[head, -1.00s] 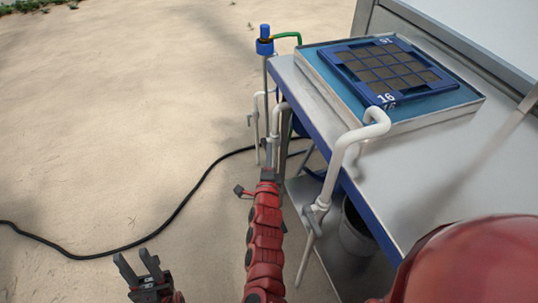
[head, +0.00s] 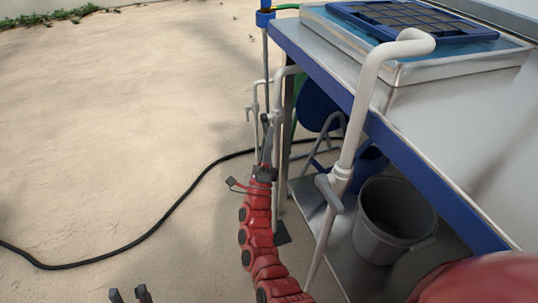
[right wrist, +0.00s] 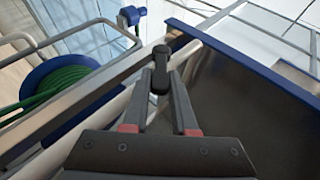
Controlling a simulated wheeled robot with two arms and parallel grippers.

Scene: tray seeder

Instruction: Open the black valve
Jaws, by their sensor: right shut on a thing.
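The black valve (right wrist: 159,82) is a small dark handle on a pale pipe in the right wrist view. My right gripper (right wrist: 160,86) is shut on it, with one finger on each side. In the head view my right gripper (head: 266,140) reaches up to the thin pipes beside the table, and its fingers hide most of the valve. My left gripper (head: 130,295) is at the bottom left edge, with its two fingertips apart and nothing seen between them.
A metal table (head: 480,130) with a blue edge carries a seed tray (head: 430,20) in a water basin. A thick white pipe (head: 368,85) and a grey bucket (head: 392,225) stand to the right. A black hose (head: 180,205) crosses open sandy ground.

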